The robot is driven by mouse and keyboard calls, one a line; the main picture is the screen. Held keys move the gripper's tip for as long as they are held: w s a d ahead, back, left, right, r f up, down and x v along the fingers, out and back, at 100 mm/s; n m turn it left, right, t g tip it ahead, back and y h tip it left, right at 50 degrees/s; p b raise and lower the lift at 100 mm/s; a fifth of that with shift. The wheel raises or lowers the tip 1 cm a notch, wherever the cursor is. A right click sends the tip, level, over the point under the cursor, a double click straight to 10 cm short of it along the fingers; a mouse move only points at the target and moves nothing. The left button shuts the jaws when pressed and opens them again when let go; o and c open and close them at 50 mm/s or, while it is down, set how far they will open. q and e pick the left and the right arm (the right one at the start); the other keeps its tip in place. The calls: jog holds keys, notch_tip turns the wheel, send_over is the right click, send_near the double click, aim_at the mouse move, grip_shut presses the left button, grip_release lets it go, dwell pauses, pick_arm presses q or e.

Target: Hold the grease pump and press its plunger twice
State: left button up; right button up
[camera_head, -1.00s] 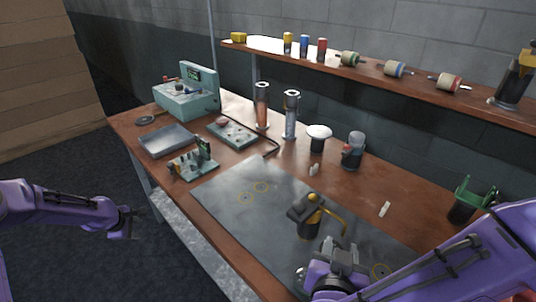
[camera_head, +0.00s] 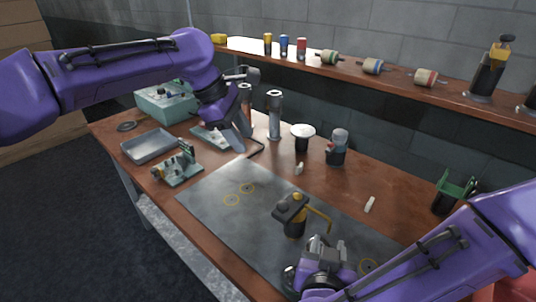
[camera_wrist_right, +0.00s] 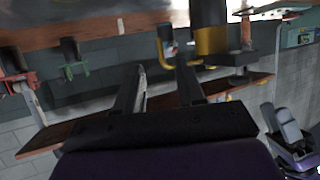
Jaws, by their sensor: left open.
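The grease pump (camera_head: 294,222) stands upright on the grey mat, with a black body, a dark head, a yellow knob and a yellow spout. In the right wrist view it shows upside down at the top, with its yellow collar (camera_wrist_right: 211,41) just beyond the fingers. My right gripper (camera_head: 322,244) is low, close in front of the pump. Its two dark fingers (camera_wrist_right: 160,78) are apart with nothing gripped between them. My left gripper (camera_head: 250,75) is raised over the back left of the bench, well away from the pump, open and empty.
A similar black and yellow pump (camera_head: 488,74) stands on the shelf. Behind the mat (camera_head: 225,215) are a white-topped jar (camera_head: 302,138), a grey-topped jar (camera_head: 337,150) and upright cylinders (camera_head: 275,115). A metal tray (camera_head: 150,146) lies at left. The mat's left part is clear.

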jog(key=x, duration=1)
jog(key=shift+w, duration=0.25)
pick_arm(q)
jog(key=s+d+m+g+y, duration=0.1)
jog(key=s+d+m+g, duration=0.1)
jog(key=s+d, duration=0.4)
jog(key=shift+s+d+m+g, duration=0.3)
jog(key=shift+s+m+g, duration=0.1)
jog(key=shift+s+g, duration=0.35)
pick_arm(e)
grip_shut()
pick_arm(q)
jog(key=c, duration=0.3)
jog(key=shift+s+d+m, duration=0.15)
jog(key=shift+d+m, duration=0.1)
jog(key=shift+m, duration=0.25)
grip_shut()
pick_arm(e)
jog(key=shift+d, duration=0.15)
pick_arm(q)
jog(key=m+t+y, duration=0.2)
jog(key=m+y, duration=0.2)
jog(key=m, duration=0.3)
send_over(284, 204)
notch_tip(284, 204, down, 6)
jog(key=shift+a+r, duration=0.15)
jog(key=shift+r, duration=0.05)
jog(key=shift+f, duration=0.55)
